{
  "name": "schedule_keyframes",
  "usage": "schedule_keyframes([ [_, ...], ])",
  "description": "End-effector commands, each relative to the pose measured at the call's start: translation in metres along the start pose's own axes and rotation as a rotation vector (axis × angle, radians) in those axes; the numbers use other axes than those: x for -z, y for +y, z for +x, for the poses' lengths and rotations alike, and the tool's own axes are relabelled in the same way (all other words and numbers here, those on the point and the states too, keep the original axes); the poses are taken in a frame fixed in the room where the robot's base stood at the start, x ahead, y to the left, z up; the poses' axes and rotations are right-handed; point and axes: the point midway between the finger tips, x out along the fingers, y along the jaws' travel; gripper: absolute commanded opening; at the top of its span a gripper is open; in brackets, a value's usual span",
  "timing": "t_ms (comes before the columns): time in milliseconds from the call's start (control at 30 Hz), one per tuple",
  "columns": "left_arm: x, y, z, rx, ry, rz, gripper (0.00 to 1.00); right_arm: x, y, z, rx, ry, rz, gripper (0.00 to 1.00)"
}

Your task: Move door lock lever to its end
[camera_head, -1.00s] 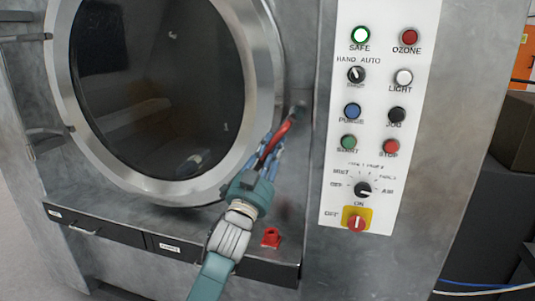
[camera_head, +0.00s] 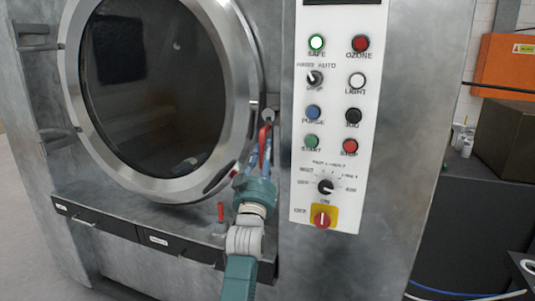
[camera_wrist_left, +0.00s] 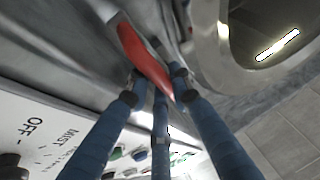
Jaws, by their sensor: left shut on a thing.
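The red door lock lever (camera_head: 264,135) is on the washer front, at the right side of the round door (camera_head: 165,95). It stands nearly upright in the head view, below a round metal pivot. My left gripper (camera_head: 262,158) reaches up to it from below and is shut on its lower part. In the left wrist view the lever (camera_wrist_left: 142,55) lies between the blue fingers of my left gripper (camera_wrist_left: 152,85), which partly hide it. My right gripper is in neither view.
The white control panel (camera_head: 335,120) with buttons and knobs is close to the right of my left arm. A small red part (camera_head: 220,212) stands on the ledge below the door, left of the arm. An orange box (camera_head: 505,62) is far right.

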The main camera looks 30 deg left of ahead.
Motion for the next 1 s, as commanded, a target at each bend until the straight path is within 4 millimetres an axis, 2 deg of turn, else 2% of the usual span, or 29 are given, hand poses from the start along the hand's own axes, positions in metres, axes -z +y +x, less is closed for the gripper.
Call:
schedule_keyframes([
  [433,-0.002,0.001,0.0,0.002,-0.007,-0.023,0.0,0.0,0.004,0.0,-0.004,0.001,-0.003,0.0],
  [467,-0.002,0.001,0.0,0.002,-0.007,-0.023,0.25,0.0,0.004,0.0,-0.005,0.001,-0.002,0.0],
  [533,-0.002,0.001,0.0,0.002,-0.007,-0.022,0.39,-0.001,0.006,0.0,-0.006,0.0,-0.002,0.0],
  [867,-0.001,0.0,-0.001,0.003,-0.004,-0.016,0.4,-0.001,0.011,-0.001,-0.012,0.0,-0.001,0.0],
  [1000,-0.002,0.0,-0.015,0.002,-0.005,-0.015,0.4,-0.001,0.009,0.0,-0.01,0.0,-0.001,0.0],
])
